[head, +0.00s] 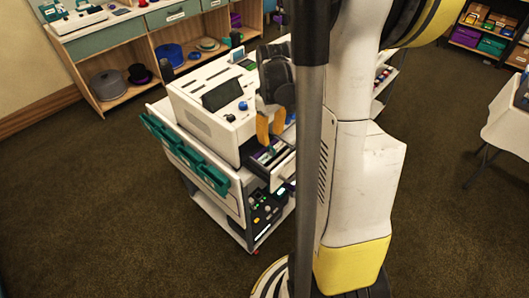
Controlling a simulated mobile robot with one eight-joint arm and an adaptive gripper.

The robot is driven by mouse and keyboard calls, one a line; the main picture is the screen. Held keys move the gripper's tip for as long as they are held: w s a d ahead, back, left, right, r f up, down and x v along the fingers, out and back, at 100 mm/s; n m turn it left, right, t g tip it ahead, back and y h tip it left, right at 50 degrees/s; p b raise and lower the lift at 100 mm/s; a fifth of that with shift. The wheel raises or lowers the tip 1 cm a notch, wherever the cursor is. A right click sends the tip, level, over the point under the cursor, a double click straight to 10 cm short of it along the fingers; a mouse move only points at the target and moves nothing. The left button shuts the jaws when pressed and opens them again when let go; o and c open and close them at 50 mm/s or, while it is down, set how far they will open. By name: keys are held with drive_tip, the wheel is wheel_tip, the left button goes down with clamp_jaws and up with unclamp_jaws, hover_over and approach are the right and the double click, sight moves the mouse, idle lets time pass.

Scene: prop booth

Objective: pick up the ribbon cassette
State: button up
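My gripper (270,126), dark with orange fingertips, points down in front of the white cabinet machine, above an open drawer (283,167). Its two fingertips show side by side, but the angle does not show clearly how far apart they are. No held object is visible between them. I cannot pick out the ribbon cassette for certain. My own arm hides the right side of the machine and part of the drawer.
The white machine (205,120) stands on a wheeled cart, with teal bins (185,150) on its left side. Lit controls (266,208) sit below the drawer. A wooden shelf (130,107) with hats stands behind. A white table (508,125) is at right. Brown carpet is clear at left.

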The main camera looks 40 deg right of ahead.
sight(271, 147)
drive_tip(key=f+b, duration=0.1)
drive_tip(key=f, duration=0.2)
drive_tip(key=f+b, duration=0.1)
drive_tip(key=f, duration=0.2)
drive_tip(key=shift+d+f+b, duration=0.2)
drive_tip(key=shift+f+b, duration=0.1)
drive_tip(key=shift+b, duration=0.1)
clamp_jaws()
